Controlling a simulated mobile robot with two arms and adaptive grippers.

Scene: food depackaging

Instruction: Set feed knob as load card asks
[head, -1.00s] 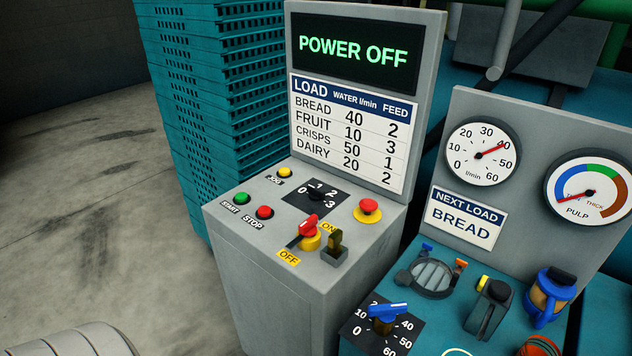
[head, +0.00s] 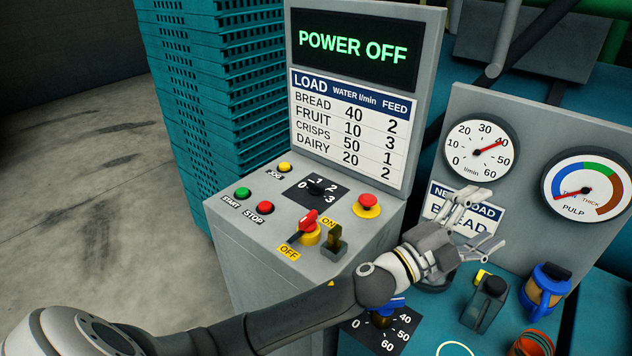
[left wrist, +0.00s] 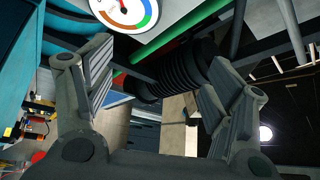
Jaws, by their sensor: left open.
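The feed knob (head: 316,188) is a small black knob on a black plate marked 0 to 3, on top of the grey control cabinet; its pointer is too dark to read. The load card (head: 433,206) reads NEXT LOAD BREAD, partly covered by my left gripper (head: 486,220). The load table (head: 349,130) lists BREAD with water 40 and feed 2. My left gripper is open and empty, in front of the card, to the right of the feed knob and apart from it. Its spread fingers also show in the left wrist view (left wrist: 158,82). My right gripper is out of view.
The display (head: 353,47) reads POWER OFF. A red switch handle (head: 308,222) and a red mushroom button (head: 367,202) stand near the feed knob. My left arm crosses in front of the cabinet, partly covering the blue water knob (head: 396,303). Teal crates (head: 205,110) are stacked behind.

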